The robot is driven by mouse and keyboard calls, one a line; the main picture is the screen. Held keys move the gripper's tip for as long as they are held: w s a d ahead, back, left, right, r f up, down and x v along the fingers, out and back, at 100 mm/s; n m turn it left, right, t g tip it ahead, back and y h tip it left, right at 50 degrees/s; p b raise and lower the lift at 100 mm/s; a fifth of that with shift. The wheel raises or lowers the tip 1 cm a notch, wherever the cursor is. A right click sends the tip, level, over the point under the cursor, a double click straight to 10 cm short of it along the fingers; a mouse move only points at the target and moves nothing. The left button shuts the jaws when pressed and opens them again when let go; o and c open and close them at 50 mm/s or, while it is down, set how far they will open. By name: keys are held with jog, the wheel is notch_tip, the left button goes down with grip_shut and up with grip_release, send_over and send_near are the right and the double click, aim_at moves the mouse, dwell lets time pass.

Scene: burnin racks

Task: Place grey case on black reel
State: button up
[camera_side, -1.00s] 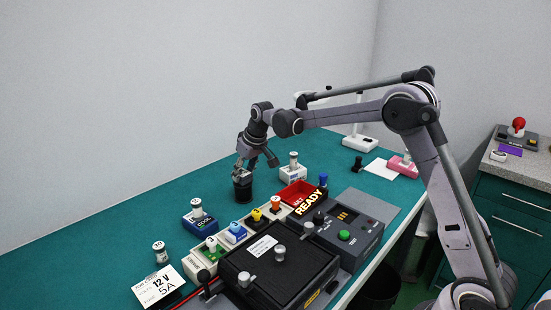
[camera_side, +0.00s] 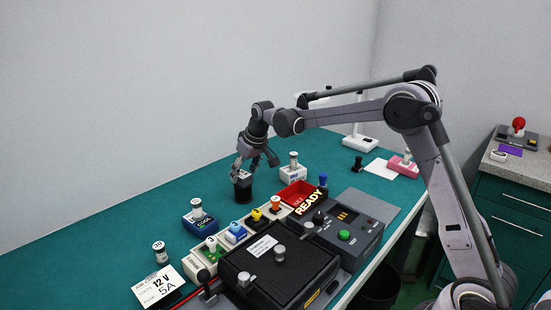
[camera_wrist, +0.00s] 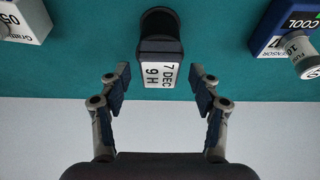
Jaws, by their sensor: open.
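The grey case (camera_wrist: 160,46) is a small dark block with a white label reading "7 DEC 9 H". It appears to rest on top of the black reel (camera_wrist: 158,20), a dark round piece. In the side view the reel (camera_side: 243,191) stands on the green bench, with the case (camera_side: 244,176) at its top, partly hidden by a finger. My gripper (camera_side: 247,168) is open just above and around the case. In the wrist view its fingertips (camera_wrist: 160,80) are spread on both sides of the label, with gaps visible.
A blue COOL sensor box (camera_side: 201,224) stands front left of the reel, and a white box (camera_side: 293,174) behind right. Bench left of the reel is clear.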

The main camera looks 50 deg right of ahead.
jog(key=v, duration=1.1)
jog(key=s+a+r+t, duration=0.1)
jog(key=s+a, duration=0.1)
jog(key=s, duration=0.6)
jog(key=s+a+r, duration=0.1)
jog(key=s+a, duration=0.1)
jog(key=s, duration=0.6)
jog(key=s+a+f+t, duration=0.1)
jog(key=s+a+f, duration=0.1)
jog(key=s+f, duration=0.6)
jog(key=s, duration=0.5)
jog(key=shift+s+f+t, duration=0.2)
jog(key=shift+s+t, duration=0.1)
